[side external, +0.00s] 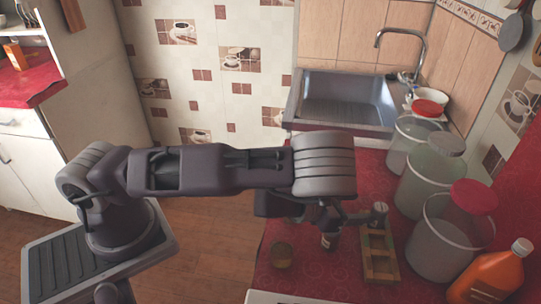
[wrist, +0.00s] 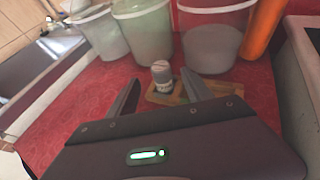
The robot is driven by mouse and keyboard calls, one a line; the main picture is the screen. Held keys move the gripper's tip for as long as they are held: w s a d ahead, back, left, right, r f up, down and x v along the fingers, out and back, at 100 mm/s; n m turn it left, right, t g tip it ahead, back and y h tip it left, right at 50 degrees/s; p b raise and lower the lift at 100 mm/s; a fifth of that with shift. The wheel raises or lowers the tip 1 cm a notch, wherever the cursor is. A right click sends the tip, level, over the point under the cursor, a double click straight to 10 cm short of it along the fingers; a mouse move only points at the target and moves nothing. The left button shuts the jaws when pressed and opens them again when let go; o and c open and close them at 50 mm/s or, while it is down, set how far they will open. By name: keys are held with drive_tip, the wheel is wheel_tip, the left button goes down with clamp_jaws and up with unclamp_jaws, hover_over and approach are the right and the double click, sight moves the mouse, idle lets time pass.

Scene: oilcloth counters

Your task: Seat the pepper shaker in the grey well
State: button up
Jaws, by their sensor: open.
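A small shaker (wrist: 162,76) with a grey cap and a pale band stands upright at the left end of a wooden rack (wrist: 180,97) in the wrist view. The side view shows this shaker (side external: 379,213) at the rack's (side external: 392,270) far end. I cannot tell which one holds pepper. My gripper (side external: 352,218) is open and empty, its fingers towards the shaker on the rack. In the wrist view the shaker appears between the fingertips. The well colours are unclear.
Large clear tubs (side external: 438,245) and an orange bottle (side external: 490,277) stand close right of the rack. The sink (side external: 345,100) is behind.

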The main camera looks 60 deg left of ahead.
drive_tip(key=a+r+n+g+y, duration=0.1)
drive_tip(key=a+r+n+y, duration=0.1)
drive_tip(key=a+r+n, duration=0.45)
drive_tip(key=a+r+n+g+y, duration=0.1)
drive_tip(key=r+n+y, duration=0.25)
drive_tip(key=n, duration=0.65)
drive_tip(key=s+a+r+n+g+h, duration=0.1)
drive_tip(key=s+a+r+n+g, duration=0.15)
drive_tip(key=s+r+n, duration=0.55)
drive_tip(key=s+r+n+g, duration=0.1)
drive_tip(key=s+r+n, duration=0.1)
drive_tip(key=s+n, duration=0.3)
drive_tip(key=s+a+r+n+g, duration=0.1)
drive_tip(key=s+r+n, duration=0.2)
drive_tip(key=s, duration=0.7)
drive_tip(key=s+r+n+g, duration=0.1)
drive_tip(key=s+r+n, duration=0.2)
drive_tip(key=s+n, duration=0.4)
drive_tip(key=shift+s+a+r, duration=0.15)
drive_tip(key=shift+s+a, duration=0.05)
drive_tip(key=shift+s, duration=0.55)
